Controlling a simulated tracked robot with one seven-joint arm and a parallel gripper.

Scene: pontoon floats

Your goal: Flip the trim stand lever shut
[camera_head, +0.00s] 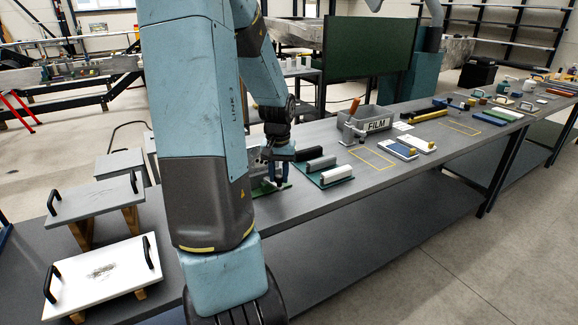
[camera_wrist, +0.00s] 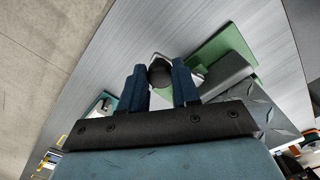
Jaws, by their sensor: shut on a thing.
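My gripper (camera_wrist: 159,78) points down at the bench, with its two blue fingers on either side of a dark round knob (camera_wrist: 160,71). The knob looks like the end of the trim stand lever, with a pale part just below it. In the head view my gripper (camera_head: 277,178) is low over a small green base (camera_head: 262,189), largely hidden behind my arm. The lever's angle cannot be told from these views.
A grey FILM bin (camera_head: 378,126) stands farther along the bench. Two handled boards, one white (camera_head: 105,278), lie at left.

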